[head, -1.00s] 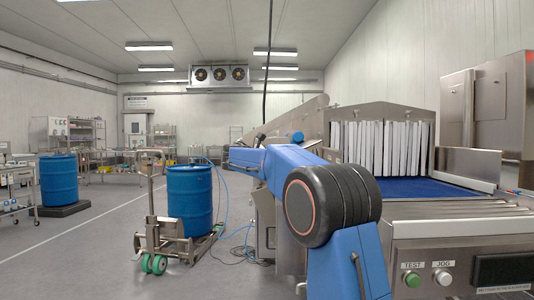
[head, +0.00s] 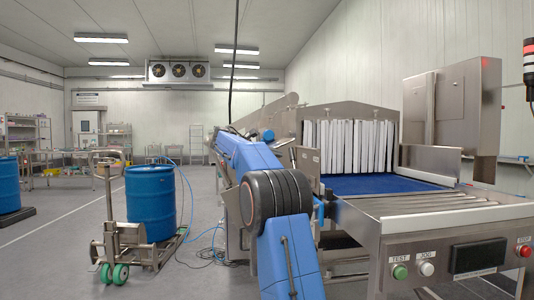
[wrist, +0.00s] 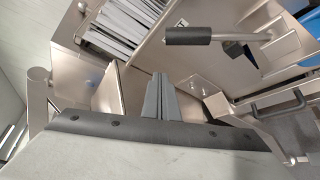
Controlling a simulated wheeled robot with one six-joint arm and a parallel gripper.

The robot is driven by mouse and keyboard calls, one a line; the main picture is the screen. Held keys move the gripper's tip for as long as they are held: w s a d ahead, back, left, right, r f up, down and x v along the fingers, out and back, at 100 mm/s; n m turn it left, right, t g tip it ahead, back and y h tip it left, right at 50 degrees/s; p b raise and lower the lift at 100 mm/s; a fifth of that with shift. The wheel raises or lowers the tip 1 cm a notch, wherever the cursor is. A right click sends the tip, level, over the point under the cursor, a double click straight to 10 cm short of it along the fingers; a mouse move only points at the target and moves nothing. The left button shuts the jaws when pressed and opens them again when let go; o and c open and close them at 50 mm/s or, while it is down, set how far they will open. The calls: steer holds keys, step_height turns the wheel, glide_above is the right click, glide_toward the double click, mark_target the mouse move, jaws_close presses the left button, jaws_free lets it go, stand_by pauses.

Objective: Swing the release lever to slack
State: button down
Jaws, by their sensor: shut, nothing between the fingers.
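In the wrist view a lever with a thick black grip (wrist: 188,36) on a bare metal rod sticks out from the machine's steel side, and I take it for the release lever. My gripper (wrist: 160,80) is shut and empty, its two grey fingers side by side. In the picture the grip lies above and a little right of the fingertips, with a gap between; the depth between them is hard to tell. In the head view my blue arm covers this side of the machine, and neither the gripper nor the lever can be made out.
The steel conveyor tunnel has a white strip curtain (head: 348,146) and blue belt (head: 380,184). A black D-shaped handle (wrist: 278,104) sits right of my fingers. A pallet truck (head: 112,240) and blue drum (head: 150,203) stand left, with hoses on the floor. Open floor lies farther left.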

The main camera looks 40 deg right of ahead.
steer(key=shift+s+d+r, duration=0.15)
steer(key=shift+s+r, duration=0.1)
steer(key=shift+s, duration=0.35)
steer(key=shift+s+d+r, duration=0.2)
steer(key=shift+s, duration=0.4)
steer(key=shift+s+d+r, duration=0.15)
steer(key=shift+s+r, duration=0.1)
steer(key=shift+s, duration=0.35)
steer(key=s+a+m+g+h, duration=0.1)
steer(key=s+a+m+h, duration=0.2)
steer(key=s+a+m, duration=0.2)
steer(key=s+a+r+m+g+h, duration=0.1)
steer(key=s+a+m+h, duration=0.2)
steer(key=s+m, duration=0.6)
steer(key=shift+s+a+r+h, duration=0.15)
steer(key=shift+s+a+h, duration=0.25)
steer(key=shift+s+a, duration=0.9)
steer(key=shift+s+d, duration=0.1)
